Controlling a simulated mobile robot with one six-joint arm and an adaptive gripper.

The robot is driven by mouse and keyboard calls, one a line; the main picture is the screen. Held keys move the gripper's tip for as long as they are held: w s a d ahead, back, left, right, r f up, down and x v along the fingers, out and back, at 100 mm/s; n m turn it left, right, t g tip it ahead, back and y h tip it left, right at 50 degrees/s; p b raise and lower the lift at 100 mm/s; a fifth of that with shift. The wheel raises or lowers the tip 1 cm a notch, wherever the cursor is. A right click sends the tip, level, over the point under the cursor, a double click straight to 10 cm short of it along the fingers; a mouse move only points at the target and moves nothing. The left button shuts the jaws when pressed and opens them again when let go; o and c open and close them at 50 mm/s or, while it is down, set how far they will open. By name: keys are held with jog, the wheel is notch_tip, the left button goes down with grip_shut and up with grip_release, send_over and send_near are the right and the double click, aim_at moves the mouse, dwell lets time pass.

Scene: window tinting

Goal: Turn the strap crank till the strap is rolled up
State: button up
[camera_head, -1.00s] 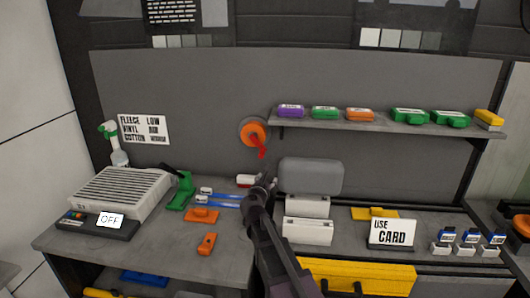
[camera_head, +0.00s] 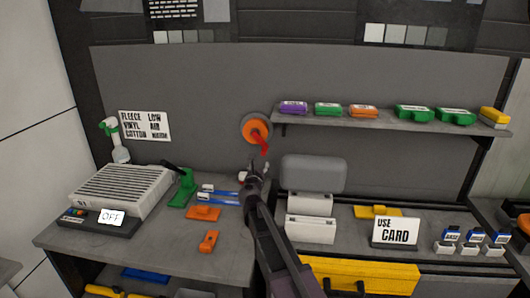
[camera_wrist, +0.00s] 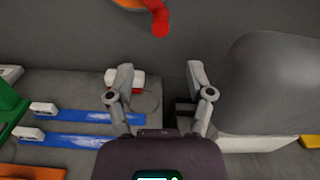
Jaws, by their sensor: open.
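The strap crank is an orange disc (camera_head: 256,131) on a grey round mount on the back wall, with a red handle (camera_head: 264,148) pointing down and slightly right. In the wrist view the red handle (camera_wrist: 159,22) hangs at the top middle, with part of the orange disc (camera_wrist: 128,4) cut off by the edge. My gripper (camera_head: 257,170) is just below the red handle in the head view. In the wrist view my gripper (camera_wrist: 158,80) has its two fingers spread apart with nothing between them. It does not touch the handle. I cannot make out the strap itself.
A shelf (camera_head: 400,129) with coloured boxes runs right of the crank. A grey rounded box (camera_head: 313,173) stands right of my gripper. Blue-bladed tools (camera_head: 222,202) and a small red-and-white item (camera_wrist: 124,80) lie to the left. The wall around the crank is bare.

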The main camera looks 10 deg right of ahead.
aim_at(264, 151)
jog(key=x, duration=1.2)
jog(key=shift+w, duration=0.15)
grip_shut()
